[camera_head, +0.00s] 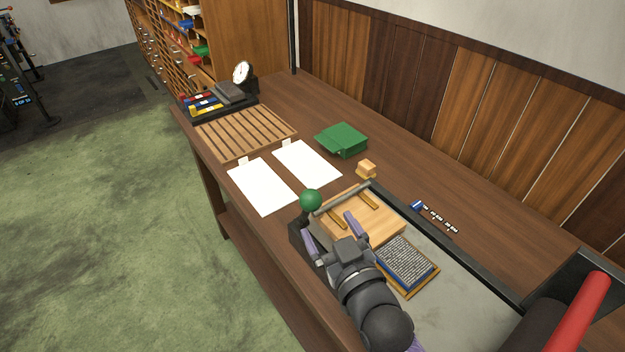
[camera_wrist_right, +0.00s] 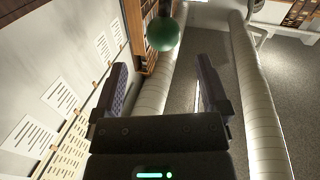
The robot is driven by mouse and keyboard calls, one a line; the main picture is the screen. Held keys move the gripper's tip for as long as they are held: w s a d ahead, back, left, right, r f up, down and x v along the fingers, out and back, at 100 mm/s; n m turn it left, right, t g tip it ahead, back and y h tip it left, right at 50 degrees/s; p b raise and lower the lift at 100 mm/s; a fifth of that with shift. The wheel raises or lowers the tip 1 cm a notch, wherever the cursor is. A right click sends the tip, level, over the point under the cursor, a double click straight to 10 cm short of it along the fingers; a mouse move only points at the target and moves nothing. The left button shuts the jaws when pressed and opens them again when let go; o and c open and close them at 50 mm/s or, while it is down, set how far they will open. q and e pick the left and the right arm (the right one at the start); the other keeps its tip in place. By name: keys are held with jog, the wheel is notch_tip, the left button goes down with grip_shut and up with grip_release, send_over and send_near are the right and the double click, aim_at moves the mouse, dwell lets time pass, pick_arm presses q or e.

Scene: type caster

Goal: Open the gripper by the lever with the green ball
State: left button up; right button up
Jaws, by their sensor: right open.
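The green ball (camera_head: 311,200) sits on top of a lever at the near left corner of the wooden tray (camera_head: 390,232); the lever's shaft is mostly hidden. In the right wrist view the ball (camera_wrist_right: 162,34) is ahead of the fingertips, roughly midway between them. My right gripper (camera_head: 330,231) is open, its two purple-grey fingers apart and nothing between them. In the right wrist view the fingers (camera_wrist_right: 163,72) also stand wide apart. The ball is beyond them, and I see no contact. My left gripper is not in view.
A block of type (camera_head: 406,262) lies right of my right gripper. White sheets (camera_head: 262,186), a green box (camera_head: 342,140), a small wooden block (camera_head: 366,169) and a slatted rack (camera_head: 245,132) stand farther back. A red handle (camera_head: 580,310) rises at the lower right.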

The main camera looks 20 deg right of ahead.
aim_at(315, 209)
jog(key=w, duration=0.3)
jog(key=shift+a+b, duration=0.35)
jog(key=shift+a, duration=0.05)
jog(key=w, duration=0.3)
jog(key=shift+w+a+f+b, duration=0.1)
jog(key=shift+b, duration=0.2)
jog(key=shift+w+a, duration=0.1)
jog(key=shift+w, duration=0.5)
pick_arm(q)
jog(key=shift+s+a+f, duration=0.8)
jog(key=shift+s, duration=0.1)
pick_arm(e)
jog(key=shift+c, duration=0.4)
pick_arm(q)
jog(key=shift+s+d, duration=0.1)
pick_arm(e)
grip_shut()
